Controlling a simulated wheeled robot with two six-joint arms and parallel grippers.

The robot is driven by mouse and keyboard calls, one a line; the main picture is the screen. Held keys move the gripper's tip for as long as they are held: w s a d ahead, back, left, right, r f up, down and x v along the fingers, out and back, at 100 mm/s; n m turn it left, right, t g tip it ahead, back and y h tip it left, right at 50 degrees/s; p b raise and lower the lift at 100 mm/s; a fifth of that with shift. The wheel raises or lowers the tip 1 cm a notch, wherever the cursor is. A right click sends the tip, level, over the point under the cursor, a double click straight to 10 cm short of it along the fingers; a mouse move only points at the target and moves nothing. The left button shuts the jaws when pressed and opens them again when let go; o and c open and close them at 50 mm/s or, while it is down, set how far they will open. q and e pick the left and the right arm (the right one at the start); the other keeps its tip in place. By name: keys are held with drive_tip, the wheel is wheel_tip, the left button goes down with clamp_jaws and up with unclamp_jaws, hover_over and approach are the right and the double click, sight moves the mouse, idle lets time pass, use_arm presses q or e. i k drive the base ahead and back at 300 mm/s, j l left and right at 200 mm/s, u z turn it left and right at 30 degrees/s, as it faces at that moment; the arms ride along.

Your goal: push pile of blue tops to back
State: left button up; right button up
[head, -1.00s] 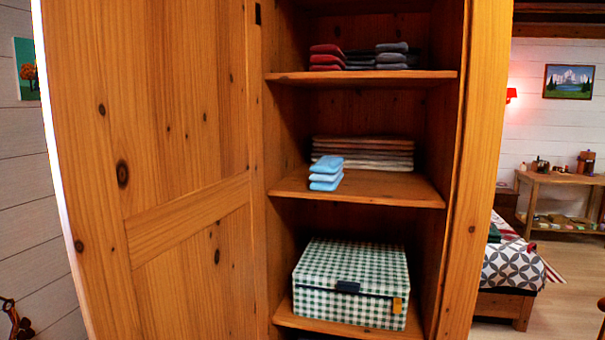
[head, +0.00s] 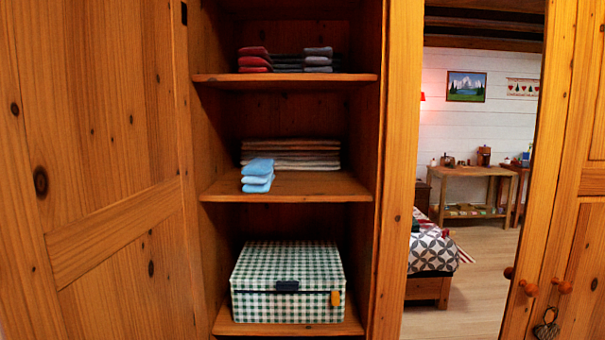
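The pile of blue tops (head: 257,176) is a small stack of folded light blue cloth in the head view. It sits at the front left of the middle shelf (head: 310,187), close to the shelf's front edge. Behind it, a wide flat stack of brownish folded textiles (head: 291,154) lies toward the back of the same shelf. The shelf to the right of the blue pile is bare. Neither of my grippers is in view.
The upper shelf (head: 290,77) holds red tops (head: 253,61) and grey tops (head: 318,60). A green checked box (head: 288,281) stands on the lower shelf. An open wooden door (head: 95,170) flanks the left. A bed (head: 433,252) and side table (head: 468,171) show beyond at right.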

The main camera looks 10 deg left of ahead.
sight(258, 179)
drive_tip(key=u, duration=0.65)
drive_tip(key=i+l+u, duration=0.1)
drive_tip(key=i+l, duration=0.05)
drive_tip(key=l, duration=0.1)
